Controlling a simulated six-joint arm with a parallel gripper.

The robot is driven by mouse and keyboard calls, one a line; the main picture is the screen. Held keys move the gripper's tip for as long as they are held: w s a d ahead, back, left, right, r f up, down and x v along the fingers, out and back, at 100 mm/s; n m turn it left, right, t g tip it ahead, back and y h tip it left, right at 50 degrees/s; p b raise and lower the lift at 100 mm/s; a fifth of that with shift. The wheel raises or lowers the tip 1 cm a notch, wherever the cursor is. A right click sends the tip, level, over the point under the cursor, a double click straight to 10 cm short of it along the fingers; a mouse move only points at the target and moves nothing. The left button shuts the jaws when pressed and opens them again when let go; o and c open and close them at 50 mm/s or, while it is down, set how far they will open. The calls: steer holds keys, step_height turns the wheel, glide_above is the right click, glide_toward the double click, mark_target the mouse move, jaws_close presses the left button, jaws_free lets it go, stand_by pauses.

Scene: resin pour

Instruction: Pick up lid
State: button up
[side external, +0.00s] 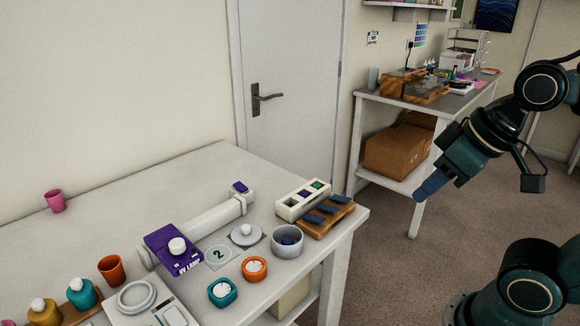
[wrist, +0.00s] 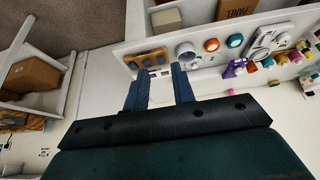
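A round grey lid (side external: 246,235) with a pale knob lies on a dark pad on the white table, in the side view. A grey pot (side external: 287,243) with something blue inside stands to its right; it also shows in the wrist view (wrist: 185,49). My gripper (side external: 424,192) is in the air to the right of the table, well apart from the lid. In the wrist view its two blue fingers (wrist: 159,70) are spread with nothing held between them.
A purple UV lamp (side external: 172,251), a wooden rack with blue pieces (side external: 326,216), a white compartment tray (side external: 291,208), orange (side external: 255,269) and teal (side external: 222,292) dials crowd around the lid. The table's back left (side external: 150,195) is mostly clear.

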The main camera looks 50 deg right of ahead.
steer(key=o, duration=1.4)
steer(key=w+a+r+m+g+y, duration=0.1)
steer(key=w+a+m, duration=0.1)
steer(key=w+m, duration=0.55)
steer(key=w+a+r+m+g, duration=0.15)
steer(key=w+m, duration=0.25)
steer(key=w, duration=0.6)
steer(key=w+a+f+m+g+y, duration=0.1)
steer(key=w+f+m, duration=0.4)
steer(key=w, duration=0.3)
steer(key=w+a+f+m+g+y, duration=0.1)
steer(key=w+a+f+m, duration=0.1)
steer(key=w+f+m, duration=0.4)
steer(key=shift+w+a, duration=0.25)
steer(key=shift+w, duration=0.65)
steer(key=shift+f, duration=0.2)
glide_above(248, 226)
steer(key=d, duration=0.1)
steer(key=shift+s+d+f, duration=0.1)
steer(key=shift+s+f, duration=0.1)
steer(key=shift+f, duration=1.85)
steer(key=shift+s+d+f, duration=0.1)
steer(key=shift+s+f, duration=0.05)
steer(key=shift+f, duration=1.85)
